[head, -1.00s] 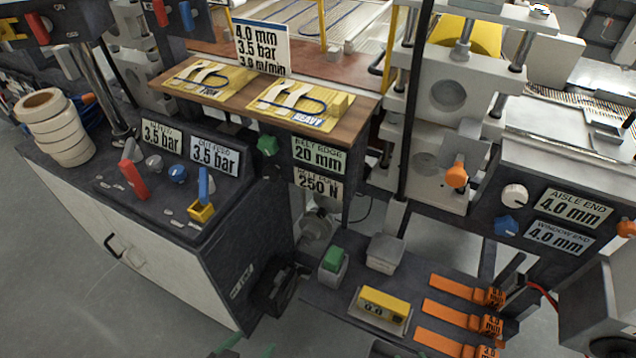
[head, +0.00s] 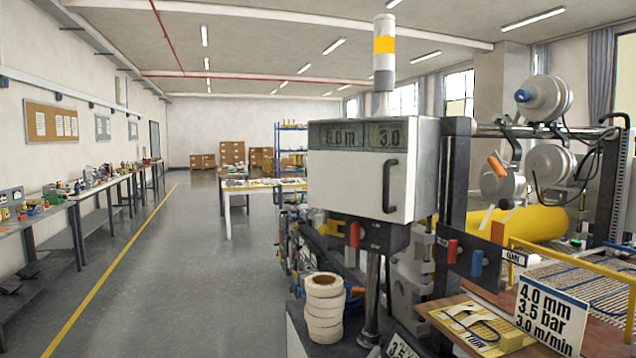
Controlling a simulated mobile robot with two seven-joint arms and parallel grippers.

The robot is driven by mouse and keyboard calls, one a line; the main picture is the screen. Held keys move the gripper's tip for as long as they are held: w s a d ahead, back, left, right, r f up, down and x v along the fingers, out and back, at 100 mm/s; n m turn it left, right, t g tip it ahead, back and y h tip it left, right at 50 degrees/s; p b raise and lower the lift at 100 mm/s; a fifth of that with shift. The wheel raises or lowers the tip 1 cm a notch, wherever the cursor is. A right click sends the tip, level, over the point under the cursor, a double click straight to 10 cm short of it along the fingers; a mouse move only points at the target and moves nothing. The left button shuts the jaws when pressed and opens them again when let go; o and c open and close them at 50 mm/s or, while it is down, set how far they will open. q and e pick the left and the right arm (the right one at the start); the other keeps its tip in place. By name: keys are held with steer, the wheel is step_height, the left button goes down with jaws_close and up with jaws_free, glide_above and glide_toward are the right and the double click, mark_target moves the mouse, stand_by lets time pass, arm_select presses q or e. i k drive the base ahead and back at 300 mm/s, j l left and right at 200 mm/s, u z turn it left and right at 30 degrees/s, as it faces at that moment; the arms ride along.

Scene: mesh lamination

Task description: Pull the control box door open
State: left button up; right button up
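The control box (head: 345,185) is a white box on a dark post, right of centre in the head view. Its front door looks shut, with a black vertical handle (head: 390,186) near the right edge. Dark display windows (head: 352,135) sit above the door. A signal light with an orange band (head: 384,46) stands on top of the box. Neither of my grippers is in view.
A stack of white tape rolls (head: 323,308) stands on the machine top below the box. Red and blue levers (head: 465,257) and a 4.0 mm sign (head: 550,315) are at right. The grey floor (head: 190,270) at left is clear.

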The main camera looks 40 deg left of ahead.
mark_target(378, 186)
steer(key=u, duration=1.05)
steer(key=i+j+z, duration=0.1)
steer(key=i+j, duration=0.25)
steer(key=j, duration=0.3)
steer(key=i+j+z, duration=0.15)
steer(key=j, duration=0.2)
